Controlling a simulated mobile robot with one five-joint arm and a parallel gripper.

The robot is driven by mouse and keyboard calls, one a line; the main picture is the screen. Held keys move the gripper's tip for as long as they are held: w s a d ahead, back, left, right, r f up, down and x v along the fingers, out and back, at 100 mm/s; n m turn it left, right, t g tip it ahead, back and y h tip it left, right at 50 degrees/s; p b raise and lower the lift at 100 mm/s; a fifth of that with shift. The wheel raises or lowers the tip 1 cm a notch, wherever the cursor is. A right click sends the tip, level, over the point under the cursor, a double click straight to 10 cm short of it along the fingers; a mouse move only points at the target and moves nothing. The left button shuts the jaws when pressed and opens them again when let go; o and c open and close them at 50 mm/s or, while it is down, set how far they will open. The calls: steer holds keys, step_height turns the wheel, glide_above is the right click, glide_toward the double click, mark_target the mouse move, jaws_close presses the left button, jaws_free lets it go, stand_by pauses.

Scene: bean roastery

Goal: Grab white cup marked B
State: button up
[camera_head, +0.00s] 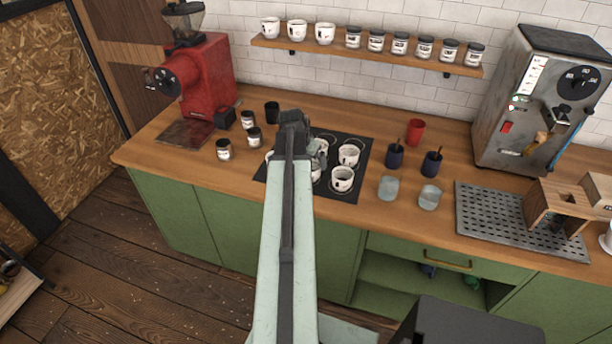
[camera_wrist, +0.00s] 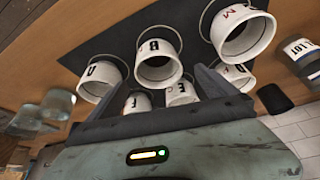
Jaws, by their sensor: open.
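The white cup marked B (camera_wrist: 158,66) stands on a dark mat (camera_wrist: 122,42) in the wrist view, with a black letter on its side and its dark opening towards me. In the head view my arm covers part of the mat (camera_head: 350,197), and I cannot tell which cup there is B.
Small jars (camera_head: 223,149) stand left of the mat. Dark blue cups (camera_head: 394,157), a red cup (camera_head: 415,132) and clear glasses (camera_head: 388,188) stand to its right. A red grinder (camera_head: 205,75) and a coffee machine (camera_head: 540,105) flank the wooden counter (camera_head: 330,112). A shelf (camera_head: 340,52) holds cups and jars.

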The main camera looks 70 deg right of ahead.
mark_target(313, 169)
steer(key=b+x, duration=0.2)
steer(key=shift+w+f, duration=0.15)
steer(key=shift+f, duration=0.15)
steer(key=b+x, duration=0.4)
steer(key=x, duration=0.1)
steer(key=shift+f+b, duration=0.15)
steer(key=shift+b, duration=0.25)
steer(key=shift+s, duration=0.2)
steer(key=c, duration=1.7)
